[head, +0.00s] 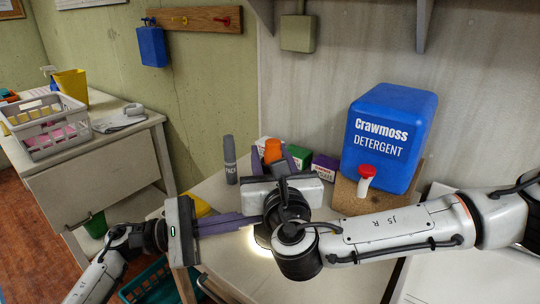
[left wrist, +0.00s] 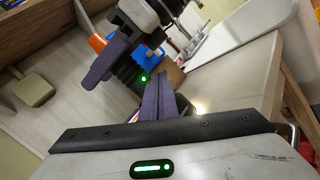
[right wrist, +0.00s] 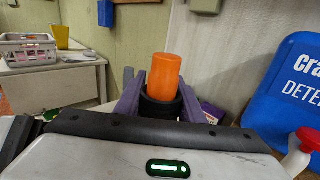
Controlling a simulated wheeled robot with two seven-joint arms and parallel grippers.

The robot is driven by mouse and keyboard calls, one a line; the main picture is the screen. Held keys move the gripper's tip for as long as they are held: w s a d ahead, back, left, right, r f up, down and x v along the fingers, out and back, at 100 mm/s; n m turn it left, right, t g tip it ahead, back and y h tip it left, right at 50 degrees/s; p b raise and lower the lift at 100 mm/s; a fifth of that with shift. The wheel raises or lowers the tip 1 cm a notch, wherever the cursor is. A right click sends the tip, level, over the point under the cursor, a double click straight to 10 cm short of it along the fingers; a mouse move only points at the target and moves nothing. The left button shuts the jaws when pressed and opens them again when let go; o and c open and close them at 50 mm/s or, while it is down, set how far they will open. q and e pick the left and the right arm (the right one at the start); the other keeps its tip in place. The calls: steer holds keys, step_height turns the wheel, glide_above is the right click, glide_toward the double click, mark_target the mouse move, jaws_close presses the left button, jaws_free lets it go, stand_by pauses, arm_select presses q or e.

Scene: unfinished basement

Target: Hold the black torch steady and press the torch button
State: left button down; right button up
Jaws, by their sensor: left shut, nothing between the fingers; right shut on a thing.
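The black torch has an orange end (right wrist: 165,72) and a black body (right wrist: 160,105), and stands upright between the purple fingers of my right gripper (right wrist: 160,95), which is shut on it. In the head view the orange end (head: 273,150) shows above my right gripper (head: 277,158), whose wrist hides the body. My left gripper (head: 257,222) is shut and empty, its fingers pointing right toward the torch's lower part. In the left wrist view, its fingertips (left wrist: 165,82) are close to a green light (left wrist: 144,77) on the black body; I cannot tell whether they touch. A bright glow (head: 260,243) lies on the table below.
A blue detergent container (head: 390,140) with a red-capped spout stands on a wooden stand at right. A grey marker-like tube (head: 230,160) and small boxes (head: 325,166) stand behind my right gripper. A white basket (head: 45,130) sits on the left table. The front tabletop is clear.

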arm_select(q)
steer(key=shift+s, duration=0.1)
steer(key=s+a, duration=0.2)
steer(key=s, duration=0.1)
steer(key=s+a, duration=0.1)
steer(key=shift+s+a, duration=0.25)
steer(key=shift+s, duration=0.15)
arm_select(e)
steer(key=o, duration=1.3)
steer(key=shift+o, duration=0.2)
